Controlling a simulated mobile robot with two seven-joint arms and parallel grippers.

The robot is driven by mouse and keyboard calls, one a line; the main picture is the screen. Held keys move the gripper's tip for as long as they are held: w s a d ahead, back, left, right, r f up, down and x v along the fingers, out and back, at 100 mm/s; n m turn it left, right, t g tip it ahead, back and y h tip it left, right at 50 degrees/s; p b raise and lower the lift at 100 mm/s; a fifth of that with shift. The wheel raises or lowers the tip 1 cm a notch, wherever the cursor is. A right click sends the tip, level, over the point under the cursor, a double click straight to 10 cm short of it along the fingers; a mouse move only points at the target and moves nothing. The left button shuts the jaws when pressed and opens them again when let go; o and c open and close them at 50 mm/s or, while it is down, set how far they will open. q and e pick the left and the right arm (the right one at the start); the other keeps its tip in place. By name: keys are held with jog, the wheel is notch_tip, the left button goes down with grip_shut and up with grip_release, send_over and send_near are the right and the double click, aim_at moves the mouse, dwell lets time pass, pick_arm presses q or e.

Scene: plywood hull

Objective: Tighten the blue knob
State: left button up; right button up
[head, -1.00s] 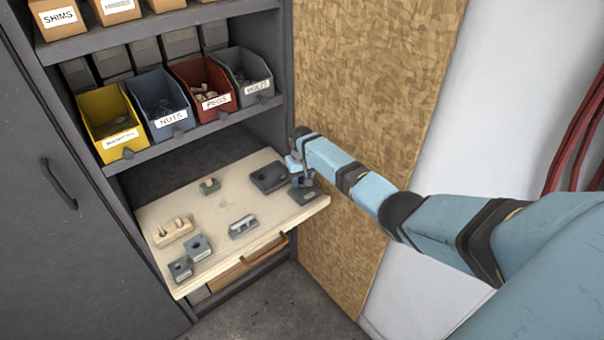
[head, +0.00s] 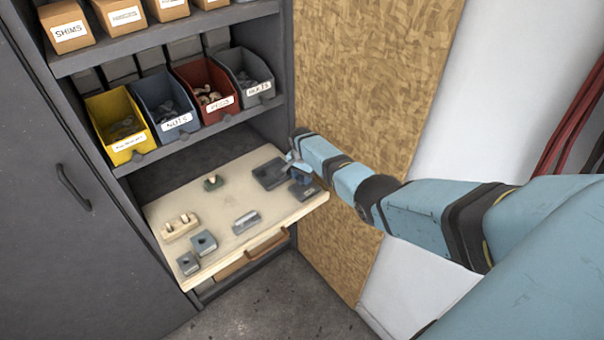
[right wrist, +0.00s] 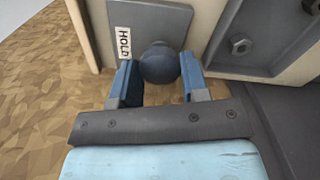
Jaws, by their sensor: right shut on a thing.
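The dark blue round knob (right wrist: 159,62) stands on a grey plate (right wrist: 178,18) with a "HOLD" label, seen in the right wrist view. My right gripper (right wrist: 158,80) is shut on the knob, with one blue finger on each side of it. In the head view my right gripper (head: 301,172) is over the small grey plate (head: 304,191) at the right end of the pull-out wooden board (head: 270,213), and it hides most of the knob. My left gripper is not in view.
A dark plate with nuts (right wrist: 262,40) lies beside the knob's plate. Bins (head: 122,125) stand on the shelf above. A chipboard panel (head: 370,90) is at right.

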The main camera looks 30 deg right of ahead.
jog(key=m, duration=0.4)
jog(key=shift+r+m+p, duration=0.1)
jog(key=shift+m+p, duration=0.3)
jog(key=m, duration=0.3)
jog(key=shift+m, duration=0.3)
jog(key=m, duration=0.8)
jog(key=shift+w, duration=0.1)
jog(key=m, duration=0.3)
jog(key=shift+m, duration=0.4)
jog(key=shift+m+b, duration=0.35)
jog(key=shift+m, duration=0.55)
jog(key=shift+f+m+b, duration=0.2)
jog(key=shift+m+b, duration=0.7)
jog(key=shift+m, duration=0.1)
jog(key=shift+d+r+m+b, duration=0.1)
jog(key=shift+r+m+b, duration=0.05)
jog(key=shift+m+b, duration=0.75)
jog(key=shift+r, duration=0.1)
